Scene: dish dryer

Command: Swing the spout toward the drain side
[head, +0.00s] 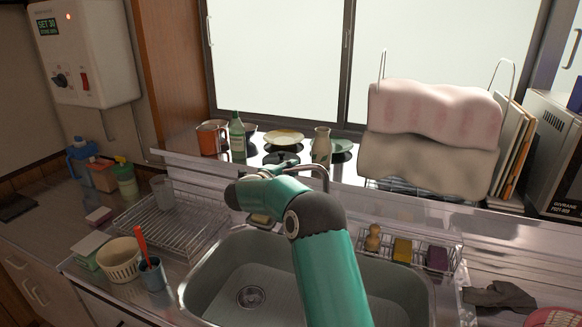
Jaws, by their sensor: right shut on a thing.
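The metal spout (318,169) rises behind the sink and bends over at the top toward the left. My right arm comes up from the bottom over the sink and bends left at the wrist. My right gripper (275,170) is at the spout's left end, mostly hidden behind my own wrist, and is shut on the spout. The fingertips' exact contact is hidden. The sink (215,277) has a round drain (250,296) at its left part. My left gripper is not in view.
A wire dish rack (172,228) stands left of the sink. A blue cup with a red utensil (152,275) and a white basket (122,262) sit at the left edge. A green bottle (237,135) and a vase (321,145) stand on the ledge behind. A sponge rack (415,250) is right.

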